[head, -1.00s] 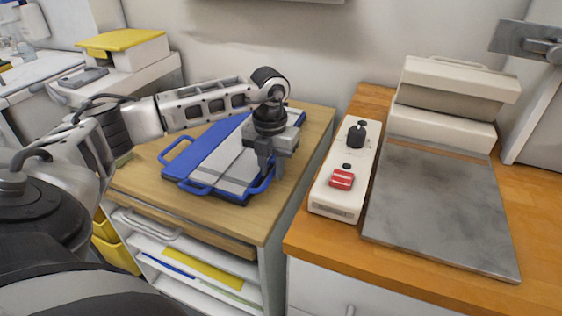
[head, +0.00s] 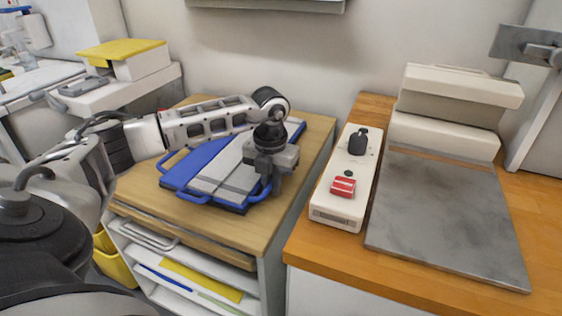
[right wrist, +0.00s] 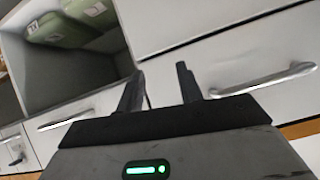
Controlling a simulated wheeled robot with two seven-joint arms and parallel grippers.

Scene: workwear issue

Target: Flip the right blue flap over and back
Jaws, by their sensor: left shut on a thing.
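The blue folding board (head: 190,168) lies flat on the wooden top of the left cabinet, with a folded grey garment (head: 222,172) on it. The right blue flap (head: 298,131) shows as a blue edge at the board's right side, with a loop handle (head: 261,195) at its near end. My left gripper (head: 272,188) points down at this handle and is shut on it; the gripper hides part of the flap. In the right wrist view my right gripper (right wrist: 160,88) has its two fingers apart, with nothing between them, in front of white drawers.
A white device with a red switch (head: 343,187) and a grey metal plate (head: 440,215) are on the right counter. Pale boxes (head: 445,110) stand behind the plate. A gap separates the two counters. Bare wood (head: 300,165) lies right of the board.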

